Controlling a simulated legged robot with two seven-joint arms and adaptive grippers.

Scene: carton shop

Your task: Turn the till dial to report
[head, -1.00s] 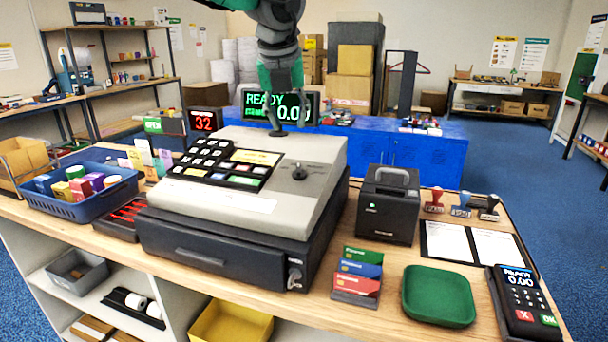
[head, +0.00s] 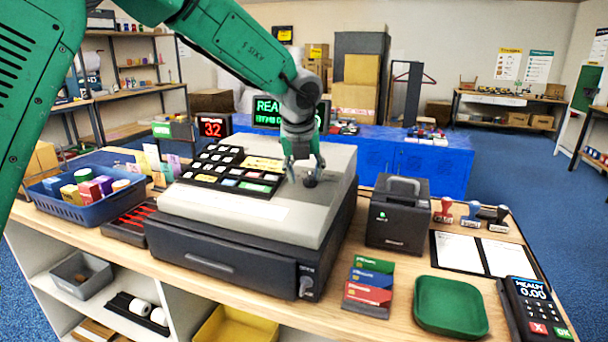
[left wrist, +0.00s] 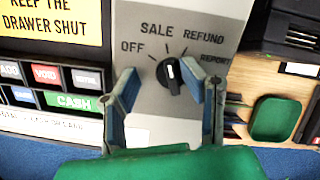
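The till (head: 262,205) stands on the wooden counter. Its black dial (head: 310,181) sits on the grey top plate, right of the keys. In the left wrist view the dial (left wrist: 171,76) is ringed by the labels OFF, SALE, REFUND and REPORT. Its white mark points upward, roughly toward SALE and away from REPORT. My left gripper (head: 303,172) is down over the dial. My right gripper is not in view.
A black printer (head: 398,225), card rack (head: 368,287), green tray (head: 450,305) and card terminal (head: 537,308) stand right of the till. A blue basket (head: 85,205) is at the left. A display (head: 268,110) stands behind the till.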

